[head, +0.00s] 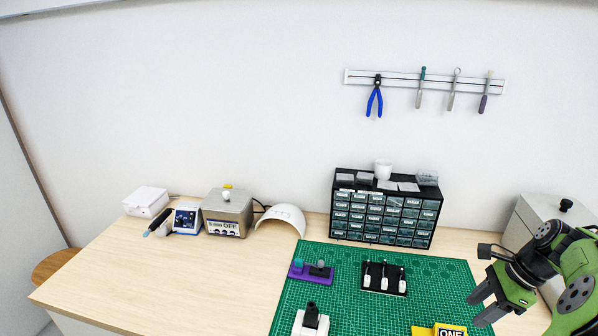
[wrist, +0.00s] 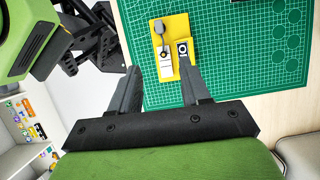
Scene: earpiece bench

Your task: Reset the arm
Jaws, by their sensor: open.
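My gripper (head: 484,302) is at the right of the head view, on the green and black arm, beside the right edge of the green cutting mat (head: 331,262). Its two dark fingers are apart with nothing between them. In the wrist view my gripper (wrist: 168,82) also shows open and empty. Beyond its fingertips lies a yellow tray (wrist: 171,22) on the mat, holding a grey spoon-shaped piece, a white block and a dark marked piece. The yellow tray (head: 421,331) is partly cut off at the bottom of the head view.
On the mat stand a black holder (head: 384,290) with white pieces, a purple stand (head: 297,274) and a white block with a black top (head: 311,322). A drawer cabinet (head: 340,236) stands behind. The wooden bench's left front is clear.

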